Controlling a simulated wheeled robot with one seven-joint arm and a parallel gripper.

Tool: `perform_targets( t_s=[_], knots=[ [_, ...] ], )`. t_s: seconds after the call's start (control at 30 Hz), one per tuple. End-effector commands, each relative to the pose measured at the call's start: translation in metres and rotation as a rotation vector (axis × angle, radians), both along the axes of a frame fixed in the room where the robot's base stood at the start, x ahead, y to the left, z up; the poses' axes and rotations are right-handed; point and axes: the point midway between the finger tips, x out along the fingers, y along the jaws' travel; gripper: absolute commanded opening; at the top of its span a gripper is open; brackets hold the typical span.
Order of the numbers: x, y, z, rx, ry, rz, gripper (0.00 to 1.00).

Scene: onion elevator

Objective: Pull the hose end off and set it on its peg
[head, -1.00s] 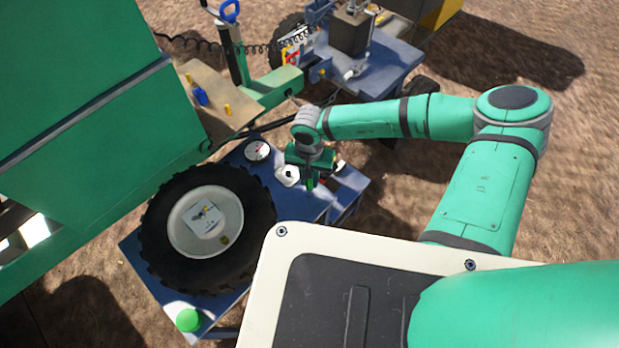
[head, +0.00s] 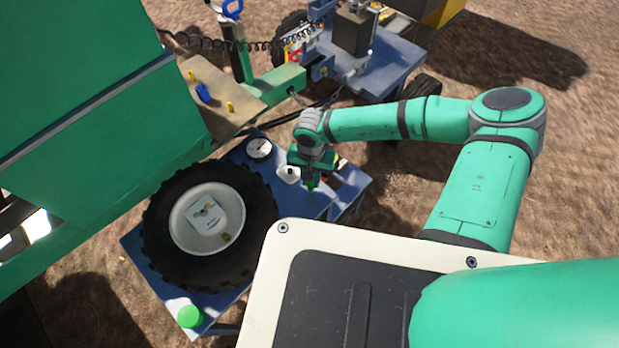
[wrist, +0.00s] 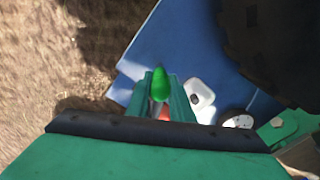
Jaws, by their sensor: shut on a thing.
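My gripper (head: 313,184) points down over the right part of the blue table. Its fingers show in the wrist view (wrist: 161,97), close around a bright green, rounded piece (wrist: 161,84). Something orange-red shows between the fingers behind it. I cannot tell for sure whether the green piece is the hose end. Thin black hoses (head: 318,108) run beside the green drawbar; where they end is hidden. Small yellow pegs (head: 230,106) and a blue one (head: 202,93) stand on a tan board, but I cannot tell which peg is the hose's.
A large black tyre (head: 163,210) lies on the blue table (head: 230,307). A round white dial (head: 259,148) and a white container (head: 287,173) stand close left of my gripper. A green round cap (head: 189,316) is at the near corner. The green machine (head: 75,105) bounds the left.

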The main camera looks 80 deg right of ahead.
Motion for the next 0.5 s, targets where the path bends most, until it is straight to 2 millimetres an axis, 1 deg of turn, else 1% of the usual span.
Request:
perform_targets(
  t_s=[0.3,0.5],
  knots=[
    [0.0024,0.0012,-0.0069,0.0,0.0,0.005,0.0],
    [0.0031,0.0014,-0.0077,0.0,0.0,0.007,0.0]
  ],
)
